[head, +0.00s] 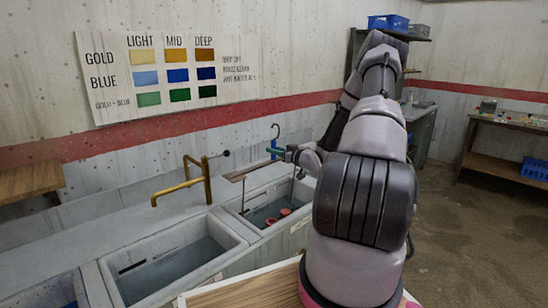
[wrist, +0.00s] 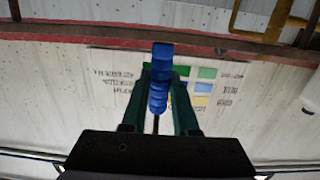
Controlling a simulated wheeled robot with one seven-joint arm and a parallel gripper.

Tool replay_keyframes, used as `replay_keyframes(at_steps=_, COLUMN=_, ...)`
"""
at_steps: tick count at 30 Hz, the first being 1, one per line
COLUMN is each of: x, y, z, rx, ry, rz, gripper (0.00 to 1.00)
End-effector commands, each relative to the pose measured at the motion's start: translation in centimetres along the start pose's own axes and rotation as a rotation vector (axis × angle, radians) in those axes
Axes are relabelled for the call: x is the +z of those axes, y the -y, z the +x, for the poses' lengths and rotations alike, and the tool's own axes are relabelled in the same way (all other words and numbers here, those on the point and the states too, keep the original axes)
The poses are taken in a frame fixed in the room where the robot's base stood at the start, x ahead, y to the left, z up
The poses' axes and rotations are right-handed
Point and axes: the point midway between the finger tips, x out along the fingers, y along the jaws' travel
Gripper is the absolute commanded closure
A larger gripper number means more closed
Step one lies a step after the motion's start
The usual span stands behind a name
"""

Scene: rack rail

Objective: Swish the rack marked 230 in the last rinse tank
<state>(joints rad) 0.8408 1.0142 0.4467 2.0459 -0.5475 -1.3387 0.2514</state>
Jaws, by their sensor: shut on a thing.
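My gripper (head: 277,151) is shut on the blue grip (head: 273,143) of a rack, above the tank at the right end of the row. A dark hook rises from the grip, and a thin brown bar (head: 240,174) with thin hanging rods shows below it. Two red pieces (head: 285,212) show in the water of that end tank (head: 247,229); I cannot tell for certain how they join the rack. In the wrist view the blue grip (wrist: 159,80) sits between my green fingers (wrist: 160,100). No 230 mark is readable.
A middle tank (head: 228,237) with greyish water and a partly seen tank (head: 85,300) with blue liquid stand to the left. A brass pipe (head: 207,180) rises behind the tanks. A colour chart (head: 165,75) hangs on the wall. A wooden surface (head: 235,295) is in front.

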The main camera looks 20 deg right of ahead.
Motion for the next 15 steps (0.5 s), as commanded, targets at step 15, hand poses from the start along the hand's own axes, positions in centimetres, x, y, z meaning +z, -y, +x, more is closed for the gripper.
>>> replay_keyframes(at_steps=15, x=-7.1, y=-0.1, z=-1.1, rx=0.000, ry=-0.004, rz=-0.006, gripper=1.00)
